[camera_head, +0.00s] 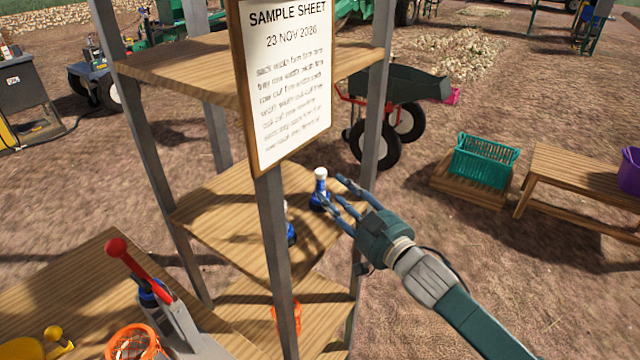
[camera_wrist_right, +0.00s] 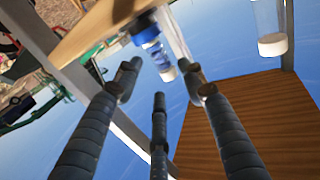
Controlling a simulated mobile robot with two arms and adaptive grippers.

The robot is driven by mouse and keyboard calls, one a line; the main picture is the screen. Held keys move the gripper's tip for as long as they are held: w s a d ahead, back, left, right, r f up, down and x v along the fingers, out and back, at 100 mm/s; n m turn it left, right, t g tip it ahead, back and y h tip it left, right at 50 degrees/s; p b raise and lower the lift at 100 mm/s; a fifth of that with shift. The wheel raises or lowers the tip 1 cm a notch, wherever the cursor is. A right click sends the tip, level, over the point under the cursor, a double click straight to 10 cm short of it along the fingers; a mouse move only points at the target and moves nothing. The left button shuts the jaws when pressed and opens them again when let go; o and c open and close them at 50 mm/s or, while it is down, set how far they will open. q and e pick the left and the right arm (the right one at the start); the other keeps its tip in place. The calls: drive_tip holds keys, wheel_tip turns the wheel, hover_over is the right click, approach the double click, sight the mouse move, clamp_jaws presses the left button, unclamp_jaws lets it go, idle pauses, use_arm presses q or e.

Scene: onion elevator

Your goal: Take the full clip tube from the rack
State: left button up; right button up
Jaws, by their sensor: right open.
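The rack (camera_head: 262,190) has grey posts and wooden shelves. On its middle shelf stands a tube with a white top and blue lower part (camera_head: 320,188). A second, similar tube (camera_head: 290,232) stands nearer, partly hidden by a front post. I cannot tell which one is full. My right gripper (camera_head: 340,192) is open, its fingers close beside the farther tube from the right. In the right wrist view, a tube with a blue band (camera_wrist_right: 152,46) is beyond the open fingertips (camera_wrist_right: 162,82). A clear tube with a white end (camera_wrist_right: 272,34) is at upper right. My left gripper is out of view.
A sample sheet board (camera_head: 288,75) hangs on the rack's front. An orange object (camera_head: 284,312) is on the lower shelf. A table (camera_head: 62,285) at lower left holds a red-handled device (camera_head: 180,318) and an orange basket (camera_head: 133,343).

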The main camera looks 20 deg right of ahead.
sight(325, 182)
drive_tip(key=shift+w+a, duration=0.15)
drive_tip(key=shift+w, duration=0.5)
drive_tip(key=p+x, duration=0.1)
drive_tip(key=x, duration=0.3)
drive_tip(key=shift+w+r+p, duration=0.1)
drive_tip(key=shift+w+p, duration=0.15)
drive_tip(key=shift+p, duration=0.1)
drive_tip(key=shift+w+a, duration=0.1)
drive_tip(key=shift+w, duration=0.2)
drive_tip(key=c, duration=0.8)
